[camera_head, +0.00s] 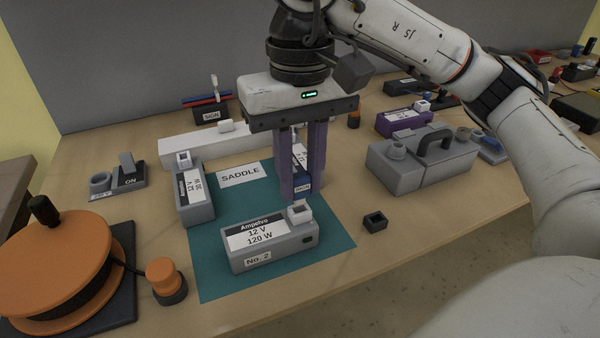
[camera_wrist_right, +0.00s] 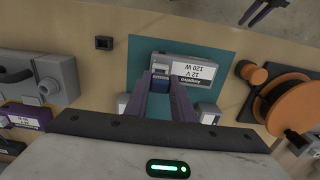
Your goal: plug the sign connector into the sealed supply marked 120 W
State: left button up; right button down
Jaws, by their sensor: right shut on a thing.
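The supply marked 12 V 120 W (camera_head: 268,240), a grey box tagged No. 2, lies on the teal mat (camera_head: 215,270). A pale square socket (camera_head: 300,214) stands on its right end. My right gripper (camera_head: 302,185) points down with purple fingers shut on a blue connector labelled SIGN (camera_head: 303,188). The connector appears just behind and above the socket, apart from it. In the right wrist view the connector (camera_wrist_right: 160,84) is between the fingertips, beside the supply (camera_wrist_right: 195,70). Its underside is hidden.
A second grey supply (camera_head: 194,198) stands at the mat's left. Another labelled box (camera_head: 300,153) is partly hidden behind my fingers. A small black socket piece (camera_head: 375,221) and a grey case with a handle (camera_head: 420,165) are right. An orange reel (camera_head: 50,265) is left.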

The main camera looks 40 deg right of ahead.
jog(key=shift+f+b, duration=1.25)
jog(key=shift+f, duration=0.1)
jog(key=c, duration=1.4)
grip_release()
jog(key=shift+c, duration=0.2)
